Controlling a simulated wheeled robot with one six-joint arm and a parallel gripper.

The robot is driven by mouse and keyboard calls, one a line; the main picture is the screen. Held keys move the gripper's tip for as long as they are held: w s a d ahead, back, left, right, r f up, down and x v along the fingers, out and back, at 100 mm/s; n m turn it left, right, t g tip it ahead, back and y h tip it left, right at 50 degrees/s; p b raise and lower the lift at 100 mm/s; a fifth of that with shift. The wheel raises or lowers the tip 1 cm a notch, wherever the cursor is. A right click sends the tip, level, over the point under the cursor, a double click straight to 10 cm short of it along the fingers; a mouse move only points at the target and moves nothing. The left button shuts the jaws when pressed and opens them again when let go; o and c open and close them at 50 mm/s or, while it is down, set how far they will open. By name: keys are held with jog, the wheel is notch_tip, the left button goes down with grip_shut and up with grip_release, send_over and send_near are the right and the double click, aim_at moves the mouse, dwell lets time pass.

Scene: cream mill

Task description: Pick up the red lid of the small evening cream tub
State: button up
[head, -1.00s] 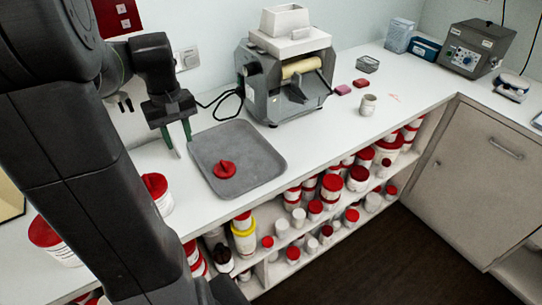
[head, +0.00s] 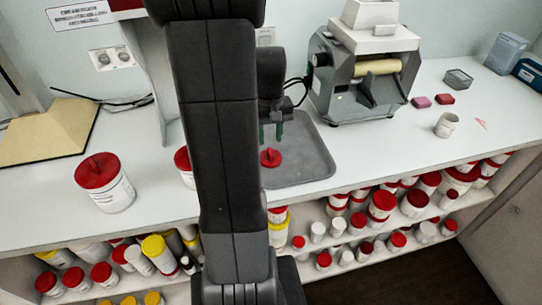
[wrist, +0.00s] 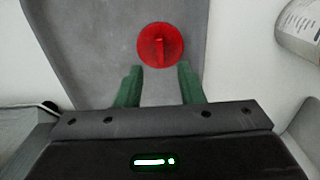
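A red lid (head: 270,158) with a raised grip bar lies on the grey tray (head: 315,150). In the wrist view the red lid (wrist: 160,45) shows just beyond the fingertips, centred between them. My gripper (wrist: 160,72) is open, its two green fingers apart with nothing between them. In the head view my gripper (head: 271,130) is at the tray, close to the lid; my arm hides part of the tray's left side. A white tub with a red lid (head: 184,165) stands left of the tray, partly hidden by my arm; I cannot tell whether it is the evening tub.
A large white tub with a red lid (head: 105,182) stands further left on the counter. A grey mill (head: 365,75) stands behind and right of the tray. A small pale cup (head: 446,125) stands at the right. Shelves below hold several tubs.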

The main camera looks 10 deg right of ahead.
aim_at(270, 151)
jog(key=shift+s+f+p, duration=0.15)
jog(key=shift+f+p, duration=0.25)
jog(key=shift+f, duration=2.3)
grip_shut()
